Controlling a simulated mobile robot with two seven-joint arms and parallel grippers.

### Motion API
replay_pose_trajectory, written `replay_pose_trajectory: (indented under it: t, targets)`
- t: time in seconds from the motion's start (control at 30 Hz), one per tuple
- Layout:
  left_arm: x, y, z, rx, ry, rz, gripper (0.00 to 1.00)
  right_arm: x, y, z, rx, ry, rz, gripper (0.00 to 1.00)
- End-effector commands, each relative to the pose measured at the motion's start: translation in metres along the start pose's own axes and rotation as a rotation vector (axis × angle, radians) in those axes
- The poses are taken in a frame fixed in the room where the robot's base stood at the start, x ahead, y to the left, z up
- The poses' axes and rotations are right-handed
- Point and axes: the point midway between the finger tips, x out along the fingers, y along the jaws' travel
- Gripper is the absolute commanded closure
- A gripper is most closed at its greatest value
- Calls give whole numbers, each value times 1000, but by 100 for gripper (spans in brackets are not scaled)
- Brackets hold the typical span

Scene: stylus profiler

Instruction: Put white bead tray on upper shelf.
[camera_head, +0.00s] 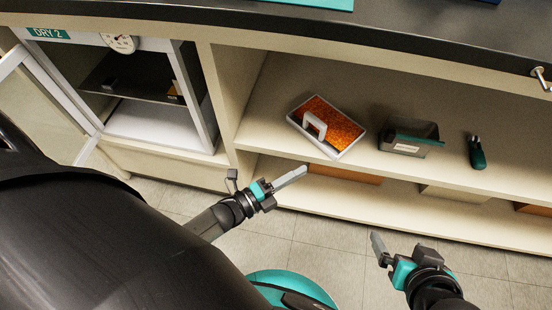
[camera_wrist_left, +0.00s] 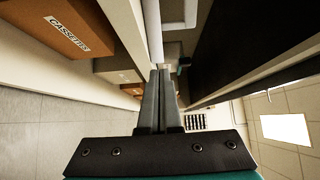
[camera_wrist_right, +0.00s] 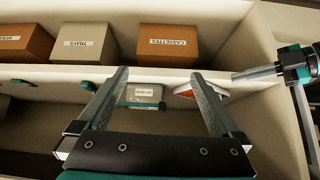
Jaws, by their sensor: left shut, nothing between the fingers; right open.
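The white bead tray (camera_head: 343,128) holds orange beads and has a white arched handle. It lies on the upper shelf (camera_head: 265,125), near its front edge at the left end. A small part of the tray (camera_wrist_right: 188,91) shows in the right wrist view. My left gripper (camera_head: 303,171) is shut and empty, just in front of the shelf edge and below the tray; its closed fingers (camera_wrist_left: 158,75) show in its wrist view. My right gripper (camera_wrist_right: 162,78) is open and empty. In the head view it (camera_head: 378,246) is out in front of the shelves, lower right.
A grey labelled bin (camera_head: 407,148) and a green-handled tool (camera_head: 477,153) lie right of the tray. Brown and tan boxes, including CASSETTES (camera_wrist_right: 168,42), stand on the lower shelf. An open DRY 2 cabinet (camera_head: 150,120) is at the left. The dark countertop (camera_head: 400,30) overhangs the shelves.

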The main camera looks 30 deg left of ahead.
Motion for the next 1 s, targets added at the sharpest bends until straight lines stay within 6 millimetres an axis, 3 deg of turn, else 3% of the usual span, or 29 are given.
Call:
replay_pose_trajectory:
  t: [0.4,1.0]
  targets:
    - [-53,0,0,0,-1,3,100,-24,19,17,12,-189,54,0]
    - [-59,0,0,0,-1,1,100,-27,22,20,15,-213,60,0]
